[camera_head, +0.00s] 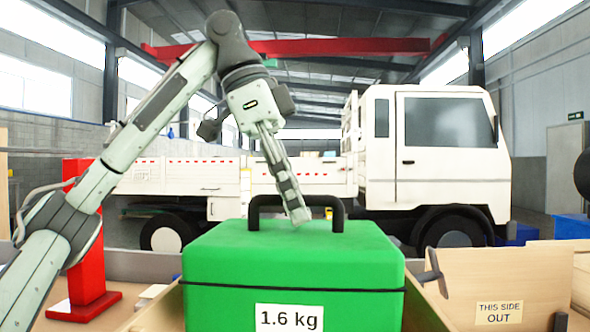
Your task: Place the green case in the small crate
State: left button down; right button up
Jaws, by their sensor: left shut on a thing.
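The green case (290,265) is a large box with a black handle (335,202) on its lid, a dark seam line and a white "1.6 kg" label (289,318). It stands upright at the bottom middle. My left gripper (298,214) reaches down from above and is shut on the handle. Light wooden walls (427,308) show on both sides of the case; its underside is out of frame, so I cannot tell what it rests on. Which wooden container is the small crate is unclear. My right gripper is not in view.
A wooden panel (540,282) at right bears a "THIS SIDE OUT" sign (499,312), with dark metal parts beside it. A red post on a base (88,255) stands at left. A white truck (440,150) is parked behind. A blue box (572,226) is at far right.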

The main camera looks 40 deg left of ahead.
pick_arm(q)
notch_tip(320, 180, down, 8)
jog(key=shift+r, duration=0.15)
notch_tip(320, 180, down, 4)
jog(key=shift+r+b, duration=0.15)
jog(key=shift+b, duration=0.45)
jog(key=shift+f, duration=0.7)
jog(key=shift+f+b, duration=0.5)
jog(key=shift+f, duration=1.1)
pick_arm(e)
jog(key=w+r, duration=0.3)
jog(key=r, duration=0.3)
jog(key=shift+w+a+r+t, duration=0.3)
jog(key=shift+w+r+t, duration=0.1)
pick_arm(q)
jog(key=c, duration=2)
grip_release()
jog(key=shift+f, duration=0.15)
jog(key=o, duration=0.4)
jog(key=shift+o, duration=0.2)
